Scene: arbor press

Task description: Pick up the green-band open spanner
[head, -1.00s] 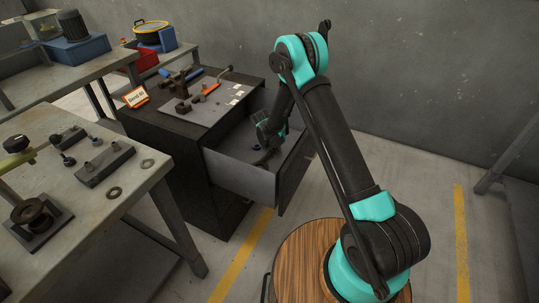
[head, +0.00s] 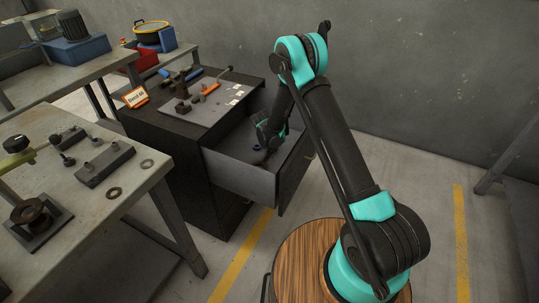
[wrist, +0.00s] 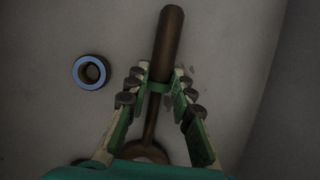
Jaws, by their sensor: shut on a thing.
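The green-band open spanner (wrist: 168,42) lies lengthwise between my fingers in the wrist view. My gripper (wrist: 160,84) is shut on the spanner at the band. In the head view my gripper (head: 264,153) is down inside the open drawer (head: 238,176), and the spanner cannot be made out clearly there. I cannot tell whether the spanner touches the drawer floor.
A blue-rimmed ring (wrist: 91,72) lies left of the spanner in the drawer. The drawer walls stand close around my gripper. A workbench (head: 130,190) stands at left.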

